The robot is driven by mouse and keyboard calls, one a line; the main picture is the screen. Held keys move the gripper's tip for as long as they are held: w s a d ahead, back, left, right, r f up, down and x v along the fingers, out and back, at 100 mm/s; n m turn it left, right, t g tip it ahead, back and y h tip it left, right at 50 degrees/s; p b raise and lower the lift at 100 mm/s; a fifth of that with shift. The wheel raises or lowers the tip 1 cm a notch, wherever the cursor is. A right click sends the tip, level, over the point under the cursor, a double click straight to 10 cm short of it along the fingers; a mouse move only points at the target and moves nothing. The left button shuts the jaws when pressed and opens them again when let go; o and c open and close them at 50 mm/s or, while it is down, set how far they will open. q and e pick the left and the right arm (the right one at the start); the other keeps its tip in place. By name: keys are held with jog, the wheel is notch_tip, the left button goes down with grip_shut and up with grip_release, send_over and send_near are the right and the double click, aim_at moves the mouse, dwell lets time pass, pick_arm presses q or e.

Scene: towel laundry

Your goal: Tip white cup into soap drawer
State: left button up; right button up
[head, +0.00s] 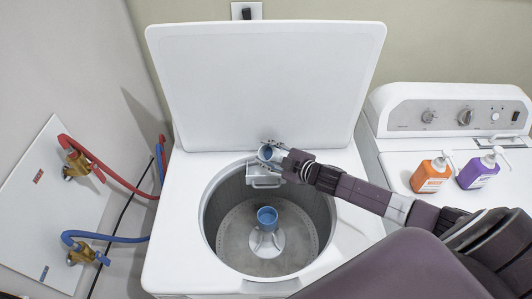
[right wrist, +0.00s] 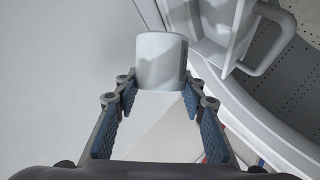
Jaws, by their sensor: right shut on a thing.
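In the right wrist view the cup (right wrist: 160,60) sits between the fingertips of the gripper (right wrist: 158,86). The soap drawer (head: 264,182) is a white box with a handle at the back of the tub opening, just below the cup. It also shows at upper right in the right wrist view (right wrist: 222,28). The cup's exact tilt is hard to tell.
The washer (head: 177,233) stands with its lid (head: 262,85) up behind the cup. A blue-topped agitator (head: 267,238) stands in the tub. An orange bottle (head: 431,175) and a purple bottle (head: 478,171) stand on the machine at right. Hoses (head: 118,195) run along the left wall.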

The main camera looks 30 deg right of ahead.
aim_at(266, 159)
notch_tip(266, 159, down, 4)
jog(key=n+t+h+b, duration=0.1)
jog(key=n+b, duration=0.2)
jog(key=b, duration=0.4)
jog(key=shift+h, duration=0.4)
jog(key=n+t+h+b, duration=0.1)
jog(key=n+b, duration=0.4)
jog(key=shift+t+h, duration=0.4)
jog(key=shift+r+n+b, duration=0.1)
jog(key=shift+n+b, duration=0.5)
jog(key=shift+b, duration=0.05)
jog(key=shift+r+n+t+b, duration=0.25)
jog(key=shift+n+t+b, duration=0.2)
jog(key=shift+n, duration=0.15)
